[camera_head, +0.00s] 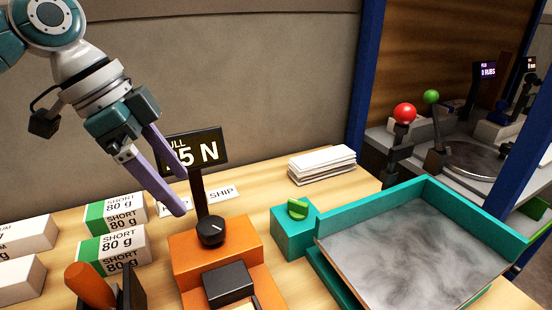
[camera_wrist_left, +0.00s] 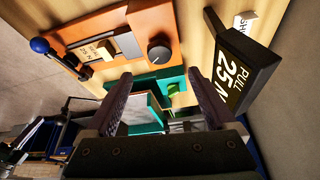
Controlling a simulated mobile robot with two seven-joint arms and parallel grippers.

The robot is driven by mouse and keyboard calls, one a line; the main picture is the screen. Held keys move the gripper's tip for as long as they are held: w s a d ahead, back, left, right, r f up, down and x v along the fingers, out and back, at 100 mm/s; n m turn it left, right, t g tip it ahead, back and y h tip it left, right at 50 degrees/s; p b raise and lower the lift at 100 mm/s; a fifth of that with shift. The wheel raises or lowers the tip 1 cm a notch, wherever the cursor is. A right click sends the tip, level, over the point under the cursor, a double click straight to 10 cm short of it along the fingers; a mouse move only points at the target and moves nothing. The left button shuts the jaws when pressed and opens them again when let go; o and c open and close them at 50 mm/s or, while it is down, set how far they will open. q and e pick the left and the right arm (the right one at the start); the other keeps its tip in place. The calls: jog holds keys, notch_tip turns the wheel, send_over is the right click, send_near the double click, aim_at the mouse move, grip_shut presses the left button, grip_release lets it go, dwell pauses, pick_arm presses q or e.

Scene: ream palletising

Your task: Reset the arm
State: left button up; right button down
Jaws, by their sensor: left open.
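My left gripper (camera_head: 181,190) is open and empty, its two purple fingers spread above the table beside the black sign reading "PULL 25 N" (camera_head: 197,147). In the left wrist view the fingers (camera_wrist_left: 160,76) also stand apart with nothing held between them. The orange device (camera_head: 197,255) with a black knob (camera_head: 211,230) stands below and to the right of the fingers, apart from them as far as I can tell. It also shows in the left wrist view (camera_wrist_left: 127,30). My right gripper is in neither view.
Stacked reams marked "SHORT 80 g" (camera_head: 118,241) stand at left, with white packs (camera_head: 22,238) beside them. A teal-rimmed tray (camera_head: 428,190) with a grey marbled bed is at right, beside a teal block with a green knob (camera_head: 298,208). A paper stack (camera_head: 322,164) lies behind.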

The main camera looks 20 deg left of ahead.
pick_arm(q)
jog(key=shift+s+a+r, duration=0.15)
jog(key=shift+r, duration=0.4)
jog(key=s+d+f+n+p, duration=0.2)
jog(key=s+d+f, duration=0.4)
jog(key=s+d, duration=0.4)
jog(key=s+r+n+y+p, duration=0.1)
jog(key=s+r+n+y, duration=0.2)
jog(key=s+n, duration=0.4)
notch_tip(320, 180, up, 37)
jog(key=s+m+p, duration=0.1)
jog(key=p, duration=3.7)
jog(key=shift+a+r+t, duration=0.2)
jog(key=shift+t, duration=0.1)
